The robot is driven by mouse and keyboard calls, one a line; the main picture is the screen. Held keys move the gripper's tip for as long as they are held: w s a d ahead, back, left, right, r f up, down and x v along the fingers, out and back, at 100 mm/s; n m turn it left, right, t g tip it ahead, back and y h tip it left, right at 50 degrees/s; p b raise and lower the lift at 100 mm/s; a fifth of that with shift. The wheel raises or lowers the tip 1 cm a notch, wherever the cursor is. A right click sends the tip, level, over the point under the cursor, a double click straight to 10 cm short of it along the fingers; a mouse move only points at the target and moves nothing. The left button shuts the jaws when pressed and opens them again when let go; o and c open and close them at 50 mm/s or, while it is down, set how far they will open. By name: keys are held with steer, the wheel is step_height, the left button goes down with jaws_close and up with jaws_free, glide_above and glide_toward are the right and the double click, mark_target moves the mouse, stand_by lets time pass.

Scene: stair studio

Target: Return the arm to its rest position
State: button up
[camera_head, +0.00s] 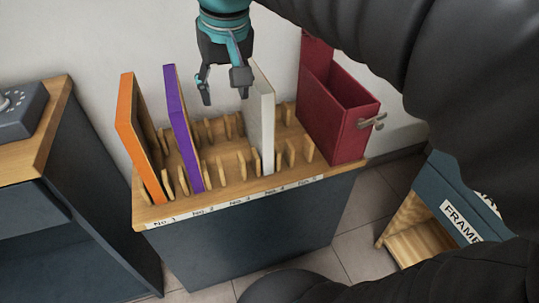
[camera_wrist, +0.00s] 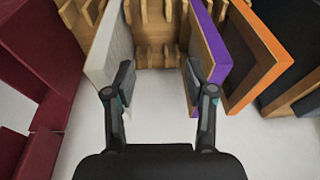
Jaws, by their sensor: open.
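My gripper (camera_head: 224,92) is open and empty, pointing down above the wooden slotted rack (camera_head: 232,176). In the head view it hangs between the purple panel (camera_head: 184,128) and the white panel (camera_head: 262,125). The wrist view shows its two fingers (camera_wrist: 158,90) apart, with the white panel (camera_wrist: 108,45) at left and the purple panel (camera_wrist: 210,50) at right. An orange panel (camera_head: 138,135) stands at the rack's left end. Whether a finger touches a panel cannot be told. My arm crosses the upper right of the head view.
A dark red open box (camera_head: 335,110) with a metal clasp stands at the rack's right end. A cabinet with a grey dial device (camera_head: 18,110) is at left. A dark unit labelled FRAME (camera_head: 462,222) stands at lower right. Tiled floor (camera_head: 365,240) shows between.

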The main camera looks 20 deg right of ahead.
steer(key=s+d+f+t, duration=0.1)
steer(key=s+d+f, duration=0.1)
steer(key=s+f, duration=0.3)
steer(key=s+d+f+t, duration=0.1)
steer(key=s+d+f, duration=0.2)
steer(key=s+f, duration=0.2)
step_height(320, 180, down, 4)
steer(key=shift+s+d+r+t, duration=0.1)
steer(key=shift+s+d+t, duration=0.15)
steer(key=shift+s+t, duration=0.05)
steer(key=shift+c, duration=1.3)
steer(key=shift+d, duration=0.15)
